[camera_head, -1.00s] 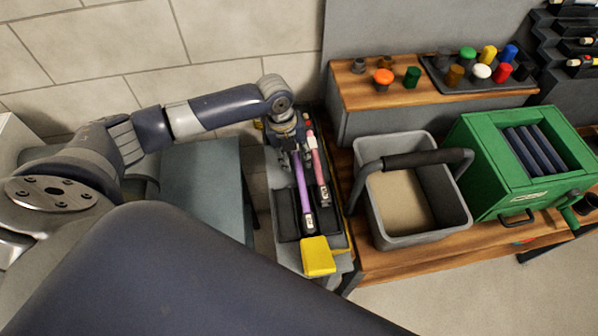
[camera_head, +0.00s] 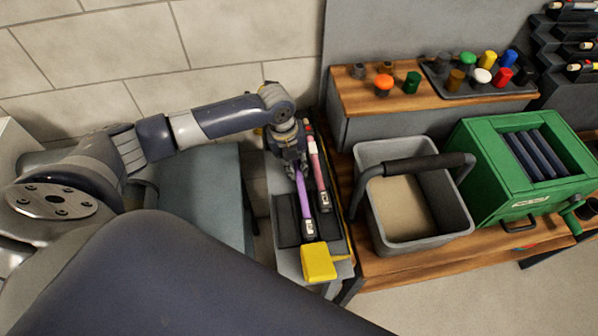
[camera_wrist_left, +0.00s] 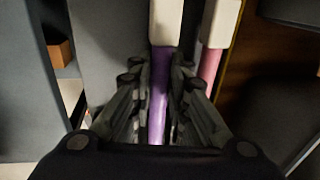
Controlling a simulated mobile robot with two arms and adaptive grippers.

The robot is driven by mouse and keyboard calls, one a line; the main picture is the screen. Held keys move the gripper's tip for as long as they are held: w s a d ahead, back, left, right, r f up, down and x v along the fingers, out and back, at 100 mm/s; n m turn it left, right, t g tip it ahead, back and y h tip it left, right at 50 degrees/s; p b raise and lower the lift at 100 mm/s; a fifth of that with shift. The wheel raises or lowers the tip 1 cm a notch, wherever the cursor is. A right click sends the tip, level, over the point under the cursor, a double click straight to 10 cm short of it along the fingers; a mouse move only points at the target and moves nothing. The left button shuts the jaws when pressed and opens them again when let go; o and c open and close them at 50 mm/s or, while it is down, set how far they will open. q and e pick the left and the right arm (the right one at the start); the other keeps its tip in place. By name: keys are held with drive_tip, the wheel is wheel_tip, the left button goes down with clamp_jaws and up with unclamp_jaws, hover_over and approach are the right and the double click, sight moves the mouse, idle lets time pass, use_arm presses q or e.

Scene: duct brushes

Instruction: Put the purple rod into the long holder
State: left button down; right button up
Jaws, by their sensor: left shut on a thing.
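The purple rod (camera_head: 302,193) has a white-and-black end and lies lengthwise along a long dark tray (camera_head: 286,226) on a grey stand. I cannot tell whether it touches the tray floor. My left gripper (camera_head: 297,172) comes down from above and is shut on the rod's far part, hiding that end. In the left wrist view the purple rod (camera_wrist_left: 158,100) runs between the fingers (camera_wrist_left: 157,105), with a pale block at its end. I cannot tell for sure which thing is the long holder; the dark tray is one long candidate. My right gripper is out of view.
A pink rod (camera_head: 318,170) lies close beside the purple rod on the right. A yellow block (camera_head: 318,263) is at the tray's near end. A grey bucket (camera_head: 411,242) with a raised handle and a green box (camera_head: 478,170) stand right. Black stepped racks (camera_head: 560,75) are far right.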

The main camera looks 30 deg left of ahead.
sight(297, 167)
use_arm(q)
wheel_tip(297, 167, up, 2)
drive_tip(key=shift+r+p, duration=0.1)
drive_tip(key=shift+p, duration=0.8)
wheel_tip(297, 167, up, 4)
drive_tip(key=p, duration=0.3)
drive_tip(key=shift+p, duration=0.4)
idle(0.4)
